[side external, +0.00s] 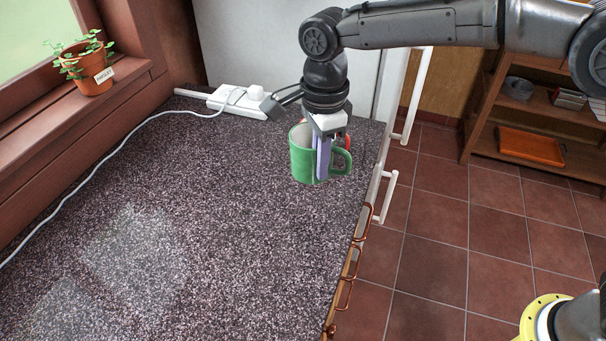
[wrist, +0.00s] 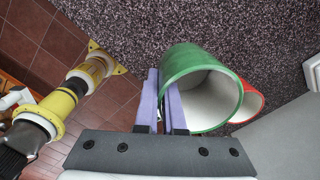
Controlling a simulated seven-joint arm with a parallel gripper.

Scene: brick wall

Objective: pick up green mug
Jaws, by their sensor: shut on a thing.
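The green mug (side external: 303,160) stands upright near the right edge of the speckled countertop, its handle toward the right in the side view. In the wrist view the green mug (wrist: 178,62) shows its pale inside and open rim. My gripper (side external: 323,172) reaches down over the mug from above. I cannot tell whether the mug's base touches the counter.
A red mug (wrist: 250,101) sits right beside the green one, mostly hidden behind it in the side view. A white power strip (side external: 236,102) with a cable lies at the back. A potted plant (side external: 88,68) stands on the sill. The counter's (side external: 190,220) left and front are clear.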

